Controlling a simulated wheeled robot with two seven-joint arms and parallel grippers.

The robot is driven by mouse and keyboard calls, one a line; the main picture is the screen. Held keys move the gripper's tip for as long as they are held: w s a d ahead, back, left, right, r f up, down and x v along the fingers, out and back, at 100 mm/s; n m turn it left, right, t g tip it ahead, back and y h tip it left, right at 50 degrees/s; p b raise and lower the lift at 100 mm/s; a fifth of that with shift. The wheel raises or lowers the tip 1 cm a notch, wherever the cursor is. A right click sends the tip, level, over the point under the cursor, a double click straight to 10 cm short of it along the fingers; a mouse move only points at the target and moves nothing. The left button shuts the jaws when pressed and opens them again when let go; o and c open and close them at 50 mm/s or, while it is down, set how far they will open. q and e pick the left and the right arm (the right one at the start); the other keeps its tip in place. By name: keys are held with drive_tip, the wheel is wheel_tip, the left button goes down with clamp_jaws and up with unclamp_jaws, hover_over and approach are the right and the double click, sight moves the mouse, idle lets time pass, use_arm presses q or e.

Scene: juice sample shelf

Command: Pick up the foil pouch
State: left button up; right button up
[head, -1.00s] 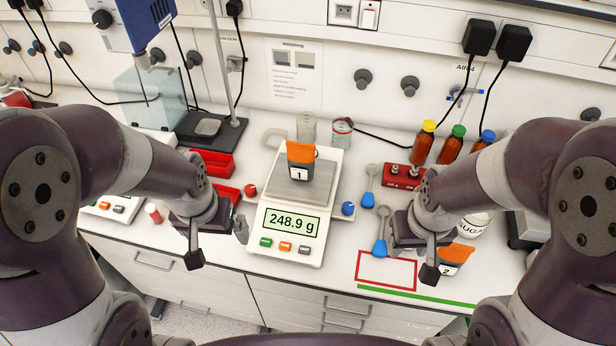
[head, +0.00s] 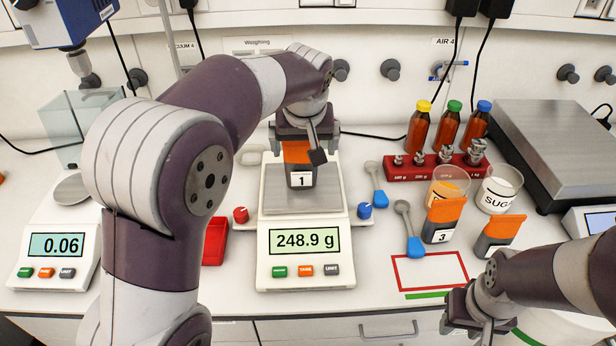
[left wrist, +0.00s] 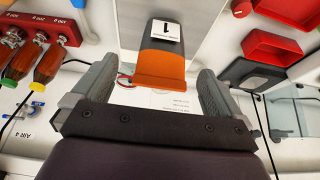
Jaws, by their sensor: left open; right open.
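A dark grey foil pouch with an orange top and a label "1" (head: 302,172) stands on the pan of the middle scale (head: 276,201), which reads 248.9 g. My left gripper (head: 305,140) is open at the pouch's orange top. In the left wrist view the pouch (left wrist: 165,60) shows upside down, between and beyond the spread fingers (left wrist: 155,85), with a gap on both sides. Similar pouches, one labelled "3" (head: 441,221) and one with its label hidden (head: 497,238), stand to the right. My right gripper (head: 472,318) is open and empty at the lower right.
A red weight block (head: 437,172), amber bottles (head: 447,130), a glass beaker (head: 449,186) and a sugar jar (head: 498,190) stand to the right. Blue-handled scoops (head: 415,245) lie beside a red-outlined rectangle (head: 430,287), which is empty. A red tray (head: 214,243) lies left of the scale.

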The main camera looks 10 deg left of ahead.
sight(301, 157)
use_arm(q)
drive_tip(key=x, duration=0.5)
drive_tip(key=w+a+p+x, duration=0.1)
drive_tip(key=x, duration=0.2)
drive_tip(key=shift+s, duration=0.1)
drive_tip(key=c, duration=1.2)
